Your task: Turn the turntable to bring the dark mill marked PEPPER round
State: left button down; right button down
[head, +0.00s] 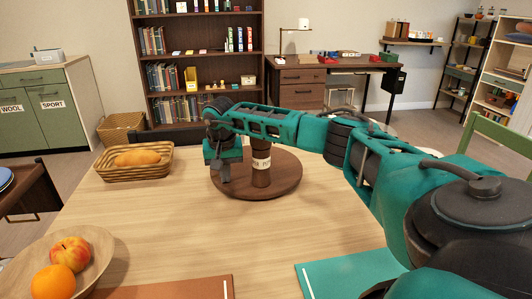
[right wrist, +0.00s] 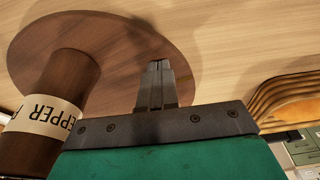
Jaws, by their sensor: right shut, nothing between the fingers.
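The round brown turntable (head: 284,182) stands on the wooden table. The dark mill (head: 261,178) stands upright on it, its top hidden behind my right arm. In the right wrist view, the mill (right wrist: 63,85) shows at the left, with PEPPER on its pale label upside down. My right gripper (head: 225,180) is over the left part of the turntable, to the left of the mill. In the right wrist view, its fingers (right wrist: 156,66) are together and empty, in front of the turntable's disc (right wrist: 112,40). I cannot tell whether they touch it. My left gripper is out of view.
A bread basket (head: 134,162) stands left of the turntable. A fruit bowl (head: 92,245) is at the front left. An orange-brown mat (head: 180,288) and a teal mat (head: 345,276) lie along the near edge. The table between these is clear.

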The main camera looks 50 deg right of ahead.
jog(key=shift+s+f, duration=0.1)
jog(key=shift+f, duration=0.15)
